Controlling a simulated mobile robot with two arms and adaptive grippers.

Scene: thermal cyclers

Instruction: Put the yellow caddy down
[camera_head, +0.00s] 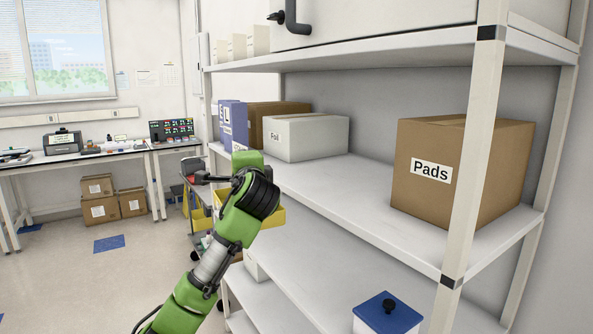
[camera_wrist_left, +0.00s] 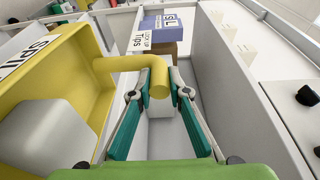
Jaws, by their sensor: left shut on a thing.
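The yellow caddy (camera_head: 272,216) shows in the head view partly behind my green left arm, near the left end of the shelf rack. In the left wrist view the caddy (camera_wrist_left: 72,95) fills the left side, with a partly cut-off label and a pale block inside. Its thick yellow handle (camera_wrist_left: 125,64) reaches between the fingers of my left gripper (camera_wrist_left: 158,82), which is shut on it. In the head view my arm hides the fingers. I cannot tell whether the caddy's underside touches anything. My right gripper is not in view.
The middle shelf (camera_head: 335,185) has bare room between a white box (camera_head: 305,137) and the brown Pads box (camera_head: 462,170). A rack post (camera_head: 470,150) rises at the front. A blue-lidded container (camera_head: 387,312) sits lower.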

